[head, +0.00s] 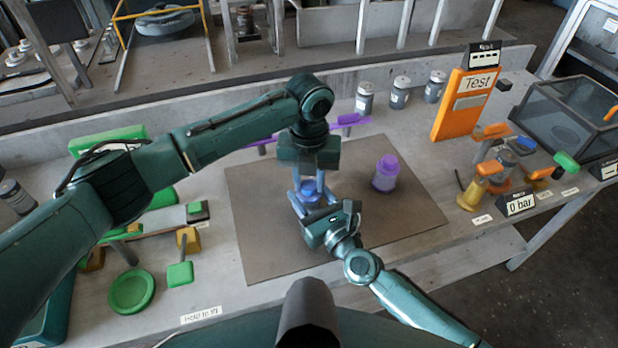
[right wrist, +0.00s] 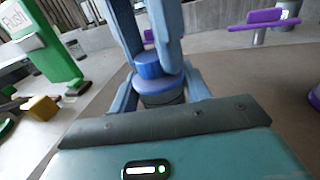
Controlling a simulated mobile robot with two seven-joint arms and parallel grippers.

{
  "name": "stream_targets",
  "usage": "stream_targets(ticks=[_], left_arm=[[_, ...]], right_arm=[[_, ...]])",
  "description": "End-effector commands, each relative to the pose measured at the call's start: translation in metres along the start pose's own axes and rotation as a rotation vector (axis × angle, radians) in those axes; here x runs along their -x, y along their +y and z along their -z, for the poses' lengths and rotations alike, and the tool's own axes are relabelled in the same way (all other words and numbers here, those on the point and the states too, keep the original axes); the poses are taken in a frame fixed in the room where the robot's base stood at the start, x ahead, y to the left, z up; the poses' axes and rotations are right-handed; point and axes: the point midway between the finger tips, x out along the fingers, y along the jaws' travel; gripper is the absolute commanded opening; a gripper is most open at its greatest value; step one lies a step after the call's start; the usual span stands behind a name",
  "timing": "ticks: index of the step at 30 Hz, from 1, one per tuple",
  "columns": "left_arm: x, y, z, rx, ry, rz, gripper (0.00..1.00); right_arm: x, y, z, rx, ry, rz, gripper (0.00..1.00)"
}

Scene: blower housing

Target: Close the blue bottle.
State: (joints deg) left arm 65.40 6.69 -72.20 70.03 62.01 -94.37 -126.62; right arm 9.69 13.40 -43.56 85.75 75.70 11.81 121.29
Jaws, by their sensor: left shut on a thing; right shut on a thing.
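The blue bottle (head: 313,200) stands upright on the brown mat (head: 262,240); in the right wrist view its grey body and blue upper part (right wrist: 161,90) show between my right gripper's fingers. Its blue lid (right wrist: 147,66) is at the top of the bottle. My left gripper (head: 311,184) reaches down from above and is shut on the lid. My right gripper (head: 309,206) comes in from the front and is shut on the bottle, one finger on each side. The fingers hide part of both, and I cannot tell whether the lid is fully seated.
A purple bottle (head: 384,174) stands on the mat to the right. Several grey bottles (head: 400,93) stand at the back by an orange Test panel (head: 465,100). Valves and a 0 bar sign (head: 518,204) are at right. Green parts (head: 131,291) lie at left. The mat's front is clear.

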Motion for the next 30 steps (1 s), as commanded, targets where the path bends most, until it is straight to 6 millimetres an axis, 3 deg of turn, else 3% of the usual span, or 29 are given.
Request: stream_targets(ticks=[3,7,8,15,24,30], left_arm=[[0.000,0.000,0.000,-0.185,0.001,0.000,0.02],[0.000,0.000,0.000,-0.170,0.001,0.000,0.02],[0.000,0.000,0.000,-0.170,0.001,0.000,0.30],[0.000,0.000,0.000,-0.168,0.001,0.000,0.49],[0.002,0.000,0.000,-0.167,0.000,0.001,0.51],[0.023,0.000,-0.001,-0.168,-0.003,0.001,0.51]], right_arm=[[0.000,0.000,0.001,0.000,0.001,0.000,0.00],[0.000,0.000,0.001,0.000,0.001,0.000,0.00],[0.000,0.000,0.001,0.000,0.001,0.000,0.00],[0.000,0.000,0.001,0.001,0.001,0.000,0.00],[0.000,0.000,0.001,0.001,0.001,0.000,0.00],[0.000,0.000,0.001,0.001,0.001,0.000,0.00]])
